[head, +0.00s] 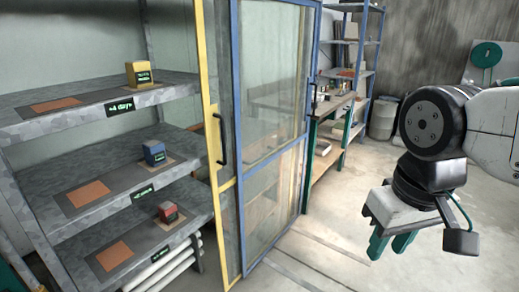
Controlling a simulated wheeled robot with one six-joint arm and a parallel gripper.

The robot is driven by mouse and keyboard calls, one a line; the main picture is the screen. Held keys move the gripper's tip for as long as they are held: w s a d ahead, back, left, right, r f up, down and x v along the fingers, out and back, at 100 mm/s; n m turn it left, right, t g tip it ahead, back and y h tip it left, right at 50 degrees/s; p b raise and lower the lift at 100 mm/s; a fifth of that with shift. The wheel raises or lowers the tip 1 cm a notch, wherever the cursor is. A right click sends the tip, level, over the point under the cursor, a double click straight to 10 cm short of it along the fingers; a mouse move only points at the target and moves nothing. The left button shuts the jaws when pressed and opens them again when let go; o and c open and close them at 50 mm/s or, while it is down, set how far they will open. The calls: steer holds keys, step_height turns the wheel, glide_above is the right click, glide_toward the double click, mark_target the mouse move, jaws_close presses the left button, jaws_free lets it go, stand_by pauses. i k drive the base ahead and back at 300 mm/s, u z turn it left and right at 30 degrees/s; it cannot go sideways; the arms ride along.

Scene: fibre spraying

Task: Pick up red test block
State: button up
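The red test block (168,211) is a small red and grey cube with a label on its front. It sits on the lowest visible shelf (82,246) of the grey metal rack at the left, towards that shelf's right end. My gripper (390,246) hangs at the right side of the view, pointing down, well apart from the block and to its right. Its two green fingers show a gap between them with nothing in it. The glass door stands between the rack and my gripper in the picture.
A yellow block (140,74) stands on the top shelf and a blue block (154,152) on the middle shelf. Orange pads (115,255) mark the shelves. A blue-framed glass door (270,90) with a black handle stands beside the rack. Floor (335,235) before my gripper is clear.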

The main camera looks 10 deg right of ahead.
mark_target(164, 209)
steer(key=z, duration=0.55)
steer(key=k, duration=0.65)
steer(key=z, duration=0.55)
steer(key=i, duration=1.1)
steer(key=u, duration=0.75)
steer(key=i, duration=0.85)
steer(key=u, duration=1.3)
steer(key=i, duration=0.45)
steer(key=u, duration=0.4)
